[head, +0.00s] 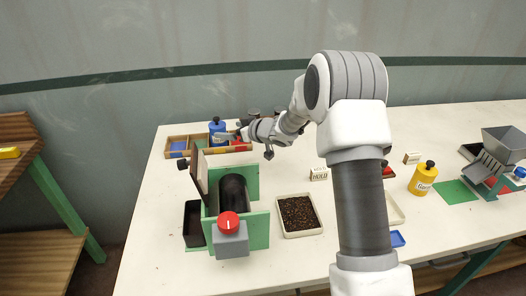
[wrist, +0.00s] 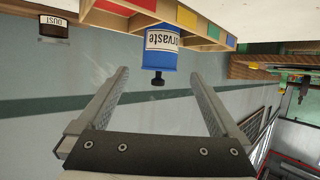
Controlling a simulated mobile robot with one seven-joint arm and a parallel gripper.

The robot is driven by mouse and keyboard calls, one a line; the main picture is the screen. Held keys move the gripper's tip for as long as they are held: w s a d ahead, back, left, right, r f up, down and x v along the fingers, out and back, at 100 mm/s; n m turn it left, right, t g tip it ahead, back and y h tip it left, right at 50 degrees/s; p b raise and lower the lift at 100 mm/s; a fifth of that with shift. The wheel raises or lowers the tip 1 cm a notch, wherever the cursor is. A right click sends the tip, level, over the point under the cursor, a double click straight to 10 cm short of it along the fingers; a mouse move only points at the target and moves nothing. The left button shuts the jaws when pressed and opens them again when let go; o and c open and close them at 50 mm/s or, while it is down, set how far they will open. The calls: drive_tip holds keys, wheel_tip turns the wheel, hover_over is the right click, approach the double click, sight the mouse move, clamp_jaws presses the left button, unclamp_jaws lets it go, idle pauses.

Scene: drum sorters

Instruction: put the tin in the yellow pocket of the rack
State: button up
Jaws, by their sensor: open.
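A blue tin (head: 214,127) with a black knob stands at the wooden rack (head: 172,140) on the back left of the table. In the wrist view, which is upside down, the blue tin (wrist: 161,50) shows a white label and lies ahead of the fingers, between their lines. The rack there (wrist: 200,43) carries coloured patches, including a yellow one (wrist: 213,31). I cannot tell whether the tin stands inside a pocket. My gripper (head: 236,134) is open and empty, beside the tin on its right in the head view. The fingers do not appear to touch it.
A green-sided drum machine (head: 258,229) with a red knob stands in front of the rack. A tray of dark grains (head: 298,214) is right of it. A yellow tin (head: 422,180) and a grey hopper machine (head: 500,150) stand at the right.

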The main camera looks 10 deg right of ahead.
drive_tip(key=s+d+r+m+t+h, duration=0.1)
drive_tip(key=s+d+r+h, duration=0.1)
drive_tip(key=d+r+h, duration=0.3)
drive_tip(key=s+d+r+m+h, duration=0.1)
drive_tip(key=s+d+r+m, duration=0.15)
drive_tip(key=r, duration=0.45)
drive_tip(key=s+d+r+m+h, duration=0.1)
drive_tip(key=s+d+r+h, duration=0.15)
drive_tip(key=s, duration=0.35)
drive_tip(key=s+d+r+m+h, duration=0.1)
drive_tip(key=s+d+r, duration=0.2)
drive_tip(key=s, duration=0.3)
drive_tip(key=s+f+m+g, duration=0.1)
drive_tip(key=s+f+g, duration=0.1)
drive_tip(key=s, duration=1.2)
drive_tip(key=s+a+f+m+g+y, duration=0.1)
drive_tip(key=s+g, duration=0.3)
drive_tip(key=s, duration=1.1)
drive_tip(key=shift+s+a+f, duration=0.15)
drive_tip(key=shift+f, duration=0.3)
drive_tip(key=shift+r, duration=0.1)
wheel_tip(320, 180, up, 8)
drive_tip(key=p, duration=0.7)
drive_tip(key=shift+f+p, duration=0.2)
drive_tip(key=shift+p, duration=0.2)
